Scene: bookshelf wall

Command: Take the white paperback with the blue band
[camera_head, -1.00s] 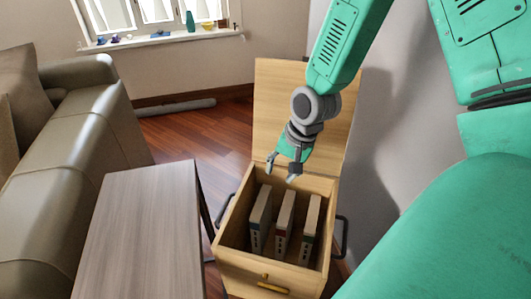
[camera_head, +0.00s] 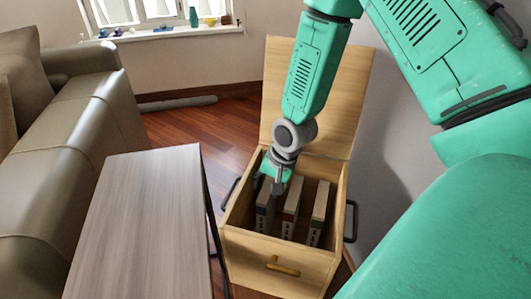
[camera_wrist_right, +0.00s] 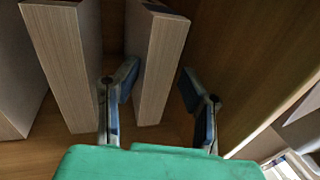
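Three upright pale books stand in a row in an open wooden box. The left book (camera_head: 262,222) has a dark, bluish band low on its spine; it seems to be the white paperback with the blue band. My right gripper (camera_head: 277,187) is down in the box at this book, hiding part of its top. In the right wrist view, the open fingers (camera_wrist_right: 160,92) straddle a pale book (camera_wrist_right: 160,55), one finger on each side. The left finger is close to its face; contact cannot be told. A gap shows at the right finger. My left gripper is not in view.
The middle book (camera_head: 291,208) has a reddish band, and the right book (camera_head: 318,214) stands beyond it. The wooden box (camera_head: 275,250) has its lid (camera_head: 340,105) raised behind. A wood-top table (camera_head: 140,220) stands at left, near a sofa (camera_head: 65,150).

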